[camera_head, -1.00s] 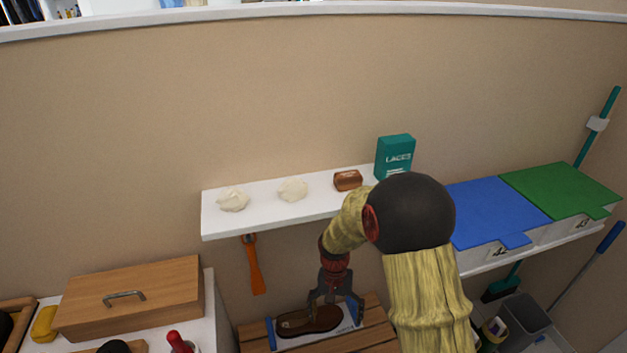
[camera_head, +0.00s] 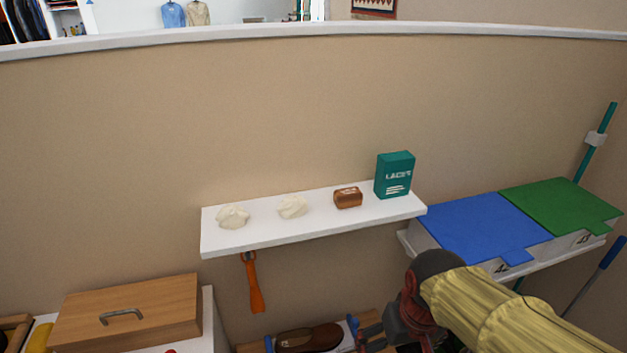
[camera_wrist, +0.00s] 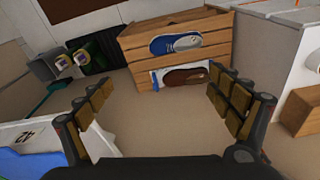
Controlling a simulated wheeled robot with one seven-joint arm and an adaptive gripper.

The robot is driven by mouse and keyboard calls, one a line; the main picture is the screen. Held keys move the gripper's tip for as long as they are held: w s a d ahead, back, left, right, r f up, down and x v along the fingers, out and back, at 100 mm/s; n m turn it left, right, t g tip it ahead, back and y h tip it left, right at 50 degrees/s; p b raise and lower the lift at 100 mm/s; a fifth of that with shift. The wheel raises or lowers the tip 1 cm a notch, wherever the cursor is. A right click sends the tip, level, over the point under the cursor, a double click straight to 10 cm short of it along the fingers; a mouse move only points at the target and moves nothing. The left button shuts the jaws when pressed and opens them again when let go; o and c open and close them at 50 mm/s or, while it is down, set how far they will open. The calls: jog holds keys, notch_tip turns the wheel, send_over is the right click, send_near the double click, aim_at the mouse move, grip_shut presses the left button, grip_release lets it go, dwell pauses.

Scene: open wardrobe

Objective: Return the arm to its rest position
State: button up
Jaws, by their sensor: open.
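My gripper (camera_head: 374,340) is at the bottom of the head view, right of the brown shoe (camera_head: 308,338), partly cut off by the frame edge. In the wrist view my gripper (camera_wrist: 165,112) has its two fingers spread wide with nothing between them. Beyond the fingers stands a wooden slatted rack (camera_wrist: 140,45) with a blue shoe (camera_wrist: 175,43) on its upper part and the brown shoe (camera_wrist: 186,77) below it. The gripper is apart from both shoes. My yellow-sleeved arm reaches in from the lower right of the head view.
A white shelf (camera_head: 270,234) holds two pale lumps, a brown block (camera_head: 348,197) and a teal laces box (camera_head: 394,175). An orange shoehorn (camera_head: 253,285) hangs below. Boxes with blue (camera_head: 483,226) and green (camera_head: 560,205) lids stand right. A wooden box (camera_head: 128,312) is at left.

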jog(key=s+d+r+m+t, duration=0.1)
jog(key=s+d+r+t, duration=0.2)
jog(key=s+r, duration=0.2)
notch_tip(320, 180, up, 3)
jog(key=shift+r+t, duration=0.2)
jog(key=shift+t, duration=0.2)
